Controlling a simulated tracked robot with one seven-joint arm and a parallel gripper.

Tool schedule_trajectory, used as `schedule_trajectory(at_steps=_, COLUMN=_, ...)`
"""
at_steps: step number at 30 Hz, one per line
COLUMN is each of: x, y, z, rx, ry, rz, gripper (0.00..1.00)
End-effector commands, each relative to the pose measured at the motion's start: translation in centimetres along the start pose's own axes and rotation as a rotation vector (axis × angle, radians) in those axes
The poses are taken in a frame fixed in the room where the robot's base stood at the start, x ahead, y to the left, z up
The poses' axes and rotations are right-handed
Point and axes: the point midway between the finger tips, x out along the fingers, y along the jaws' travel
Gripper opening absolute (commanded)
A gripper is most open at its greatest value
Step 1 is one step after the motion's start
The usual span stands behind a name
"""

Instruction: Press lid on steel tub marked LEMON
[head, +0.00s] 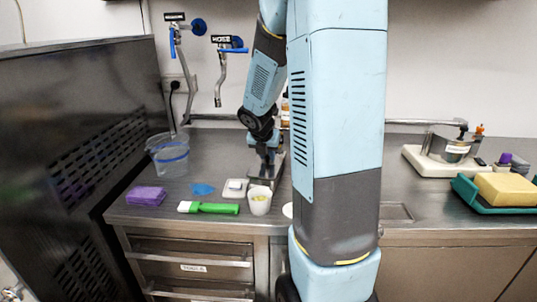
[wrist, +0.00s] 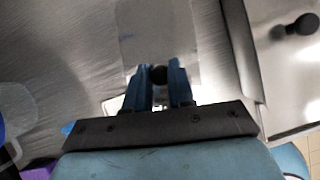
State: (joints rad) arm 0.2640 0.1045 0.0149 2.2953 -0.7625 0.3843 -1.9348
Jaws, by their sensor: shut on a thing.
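My gripper (wrist: 160,80) is shut on a small dark round knob (wrist: 159,74), held between its blue fingers. A pale flat rectangular plate, seemingly the lid (wrist: 160,35), shows just beyond the knob in the wrist view. In the head view my gripper (head: 268,160) is low over the left counter, at a narrow steel piece (head: 279,166) that may be part of a tub. The arm hides much of it. I cannot read LEMON anywhere, nor tell whether the lid touches a tub.
A scale (head: 430,163) and green tray (head: 466,191) are right.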

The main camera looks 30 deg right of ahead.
Motion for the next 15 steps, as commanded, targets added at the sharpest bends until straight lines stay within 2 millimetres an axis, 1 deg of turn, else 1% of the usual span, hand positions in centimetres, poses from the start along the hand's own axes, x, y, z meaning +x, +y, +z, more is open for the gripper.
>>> schedule_trajectory(at_steps=14, x=0.08, y=0.03, z=-0.06, rx=-0.001, ry=0.0, rz=0.0, gripper=0.0)
schedule_trajectory(at_steps=15, x=0.08, y=0.03, z=-0.06, rx=0.0, ry=0.0, rz=0.0, gripper=0.27)
